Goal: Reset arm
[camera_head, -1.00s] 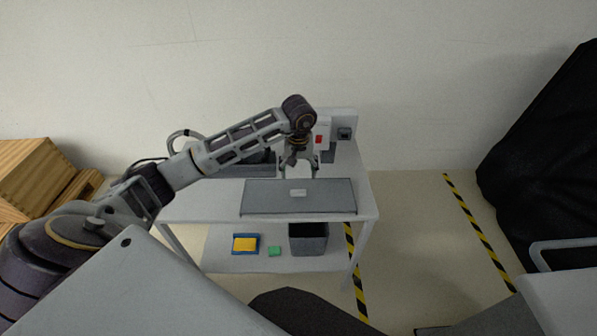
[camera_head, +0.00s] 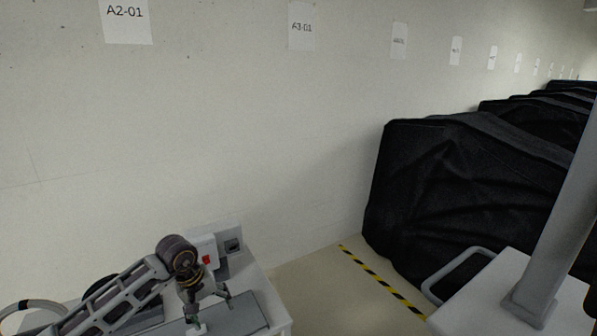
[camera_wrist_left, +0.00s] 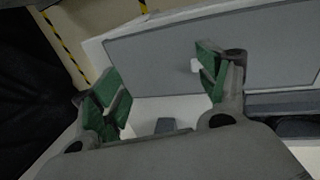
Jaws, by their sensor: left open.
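My left gripper (camera_head: 207,311) is at the lower left of the head view, at the end of my left arm, over a white table (camera_head: 262,284) with a grey panel (camera_head: 243,313) on it. In the left wrist view the gripper (camera_wrist_left: 165,90) shows two green-padded fingers spread wide apart, with nothing held between them. My right gripper is not in view.
Black covered carts (camera_head: 460,185) stand along the wall at the right. A yellow-black floor stripe (camera_head: 380,280) runs before them. A white box with a red switch (camera_head: 206,259) stands at the table's back. A white surface with a rail (camera_head: 490,295) is at lower right.

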